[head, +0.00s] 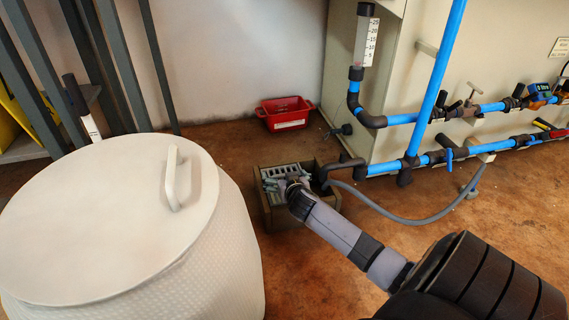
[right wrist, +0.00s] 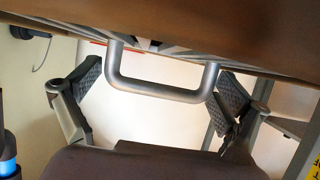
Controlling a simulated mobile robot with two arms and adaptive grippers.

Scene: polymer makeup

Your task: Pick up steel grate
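The steel grate (head: 284,171) is a grey slatted panel. It lies at the top of a brown open box (head: 275,217) on the floor, in the middle of the head view. My right gripper (head: 290,184) is at the grate and covers part of it. In the right wrist view, a grey U-shaped handle (right wrist: 165,95) of the grate shows between the two fingers of the right gripper (right wrist: 155,98). The fingers are spread, with a gap on each side of the handle. My left gripper is not in view.
A large white drum (head: 95,225) with a lid handle stands at left, close to the box. A grey hose (head: 405,219) and blue pipes (head: 437,85) are at right. A red crate (head: 285,113) lies behind. Brown floor is free in front of the box.

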